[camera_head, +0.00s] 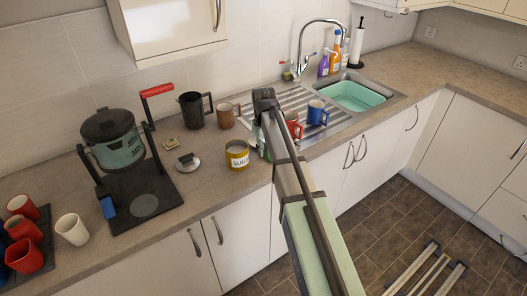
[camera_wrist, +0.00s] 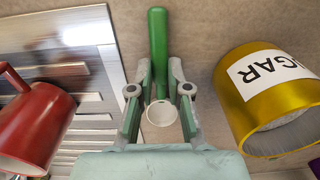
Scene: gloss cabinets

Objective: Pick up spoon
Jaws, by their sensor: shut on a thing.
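The spoon (camera_wrist: 157,45) has a thick green handle that points away at the top middle of the wrist view. A pale round part (camera_wrist: 162,113) shows between my fingers, nearer the palm. My gripper (camera_wrist: 161,75) is shut on the spoon, with one finger on each side of it. The worktop lies behind the spoon; I cannot tell whether the spoon touches it. In the head view my arm covers the spoon and most of the gripper, between the sugar tin and the red mug.
The yellow sugar tin (camera_wrist: 255,110) is close on the right in the wrist view, also seen in the head view (camera_head: 237,158). The red mug (camera_wrist: 38,120) is close on the left, by the metal draining board (camera_wrist: 88,85). A blue mug (camera_head: 318,113) stands beyond it.

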